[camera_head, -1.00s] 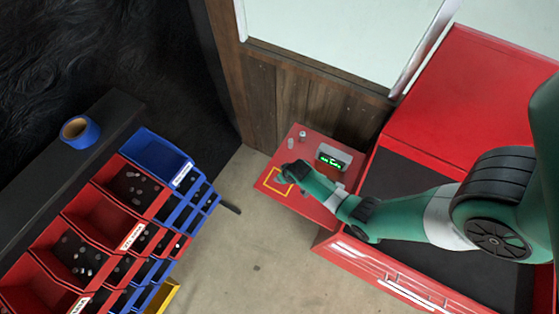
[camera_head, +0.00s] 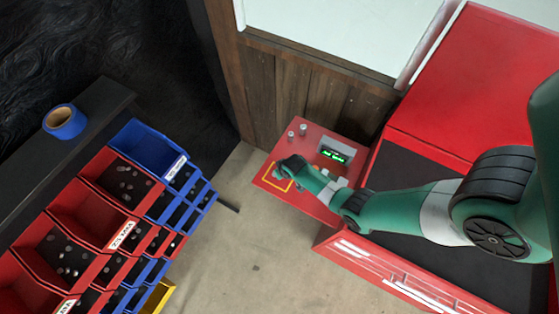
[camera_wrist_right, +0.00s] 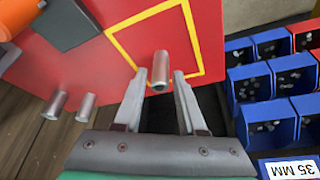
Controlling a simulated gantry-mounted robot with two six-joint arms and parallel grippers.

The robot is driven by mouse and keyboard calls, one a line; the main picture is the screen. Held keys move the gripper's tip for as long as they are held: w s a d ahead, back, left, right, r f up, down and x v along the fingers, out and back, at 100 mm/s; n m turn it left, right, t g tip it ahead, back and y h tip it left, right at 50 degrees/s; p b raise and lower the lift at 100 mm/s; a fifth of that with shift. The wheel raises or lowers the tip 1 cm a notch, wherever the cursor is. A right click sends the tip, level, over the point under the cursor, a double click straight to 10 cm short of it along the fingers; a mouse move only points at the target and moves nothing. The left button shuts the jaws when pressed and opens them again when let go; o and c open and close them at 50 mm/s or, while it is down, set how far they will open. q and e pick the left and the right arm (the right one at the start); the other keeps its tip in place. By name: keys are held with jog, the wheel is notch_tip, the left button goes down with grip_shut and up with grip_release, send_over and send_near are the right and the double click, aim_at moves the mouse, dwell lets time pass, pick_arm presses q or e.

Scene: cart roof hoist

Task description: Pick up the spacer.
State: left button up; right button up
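A small grey metal cylinder, the spacer (camera_wrist_right: 160,72), stands within the yellow square outline (camera_wrist_right: 119,33) in the right wrist view. My right gripper (camera_wrist_right: 161,74) is open, with one finger on each side of the spacer and a visible gap to both. In the head view my right arm comes in from the right, and its gripper end (camera_head: 287,168) is over the yellow outline (camera_head: 277,189). The spacer there is hidden or too small to make out. My left gripper is not in view.
Two similar grey cylinders (camera_head: 302,129) (camera_head: 291,135) stand near the back edge of the red surface (camera_head: 317,207). A box with a green display (camera_head: 333,155) is beside them. Red and blue bins (camera_head: 90,210) and a blue tape roll (camera_head: 64,122) are at left.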

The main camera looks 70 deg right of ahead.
grip_shut()
